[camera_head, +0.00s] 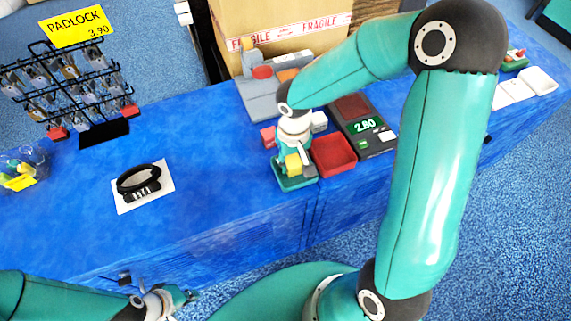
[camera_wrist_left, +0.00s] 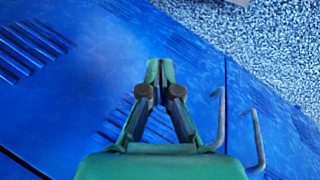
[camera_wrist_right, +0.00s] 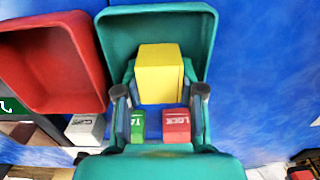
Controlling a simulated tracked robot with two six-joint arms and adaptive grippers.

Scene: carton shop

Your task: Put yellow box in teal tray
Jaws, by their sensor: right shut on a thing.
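The yellow box (camera_wrist_right: 159,74) is between the fingertips of my right gripper (camera_wrist_right: 160,85), which is shut on it. In the right wrist view the box is over the teal tray (camera_wrist_right: 195,28), inside the outline of its walls; I cannot tell whether it touches the floor. In the head view the yellow box (camera_head: 293,164) shows below my right gripper (camera_head: 296,152), over the teal tray (camera_head: 293,184) at the table's front edge. My left gripper (camera_wrist_left: 160,68) is shut and empty, with its fingertips together, low in front of the table; it shows in the head view (camera_head: 188,295).
A red tray (camera_wrist_right: 88,62) stands beside the teal one. Small red (camera_wrist_right: 177,126), green (camera_wrist_right: 137,126) and white (camera_wrist_right: 85,128) boxes stand close behind. The left front is clear.

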